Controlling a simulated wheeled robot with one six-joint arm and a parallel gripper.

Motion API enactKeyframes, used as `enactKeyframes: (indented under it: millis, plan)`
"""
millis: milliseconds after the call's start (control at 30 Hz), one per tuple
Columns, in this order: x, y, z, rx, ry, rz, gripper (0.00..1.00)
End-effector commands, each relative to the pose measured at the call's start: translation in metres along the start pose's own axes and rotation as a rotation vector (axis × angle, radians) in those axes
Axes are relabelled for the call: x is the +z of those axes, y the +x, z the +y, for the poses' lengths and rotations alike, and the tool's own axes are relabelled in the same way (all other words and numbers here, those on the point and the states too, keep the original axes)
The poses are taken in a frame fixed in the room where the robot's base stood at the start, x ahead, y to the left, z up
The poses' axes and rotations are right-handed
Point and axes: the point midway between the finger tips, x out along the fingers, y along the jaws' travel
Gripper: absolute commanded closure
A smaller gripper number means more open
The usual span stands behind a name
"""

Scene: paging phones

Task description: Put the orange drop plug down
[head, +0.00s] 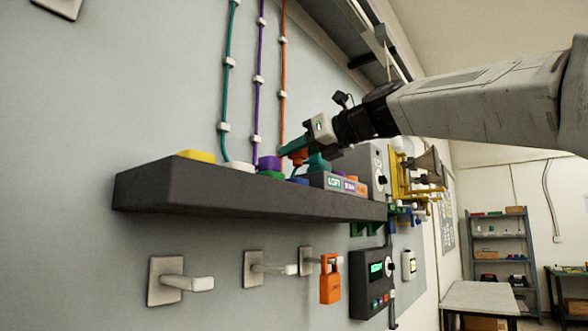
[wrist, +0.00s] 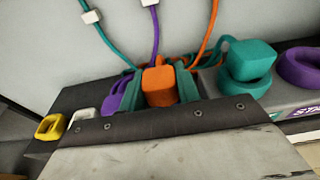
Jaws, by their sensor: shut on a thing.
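My gripper (head: 298,152) is over the dark wall shelf (head: 150,190), its teal fingers shut on the orange drop plug (wrist: 159,86). In the wrist view the plug sits between the fingers; in the head view only a bit of orange (head: 299,155) shows between them. An orange cord (head: 283,80) runs down the wall toward the plug. The fingers hide the plug's underside, so I cannot tell whether it touches anything below.
A teal plug (wrist: 250,58) in a teal ring and a purple ring (wrist: 302,68) are to the right in the wrist view. Purple (head: 269,163), white (head: 238,166) and yellow (head: 196,156) pieces line the shelf's left. An orange padlock (head: 330,283) hangs from a hook below.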

Motion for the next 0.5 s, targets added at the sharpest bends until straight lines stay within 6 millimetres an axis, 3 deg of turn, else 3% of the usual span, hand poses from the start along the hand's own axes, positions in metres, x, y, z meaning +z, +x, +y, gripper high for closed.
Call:
enactKeyframes:
  millis: [133, 300, 500]
  plan:
    - [0.000, 0.014, -0.004, 0.002, 0.001, 0.001, 0.91]
    - [-0.027, 0.016, -0.003, 0.001, 0.001, 0.001, 0.91]
    - [-0.033, 0.018, -0.003, 0.001, -0.001, -0.001, 0.91]
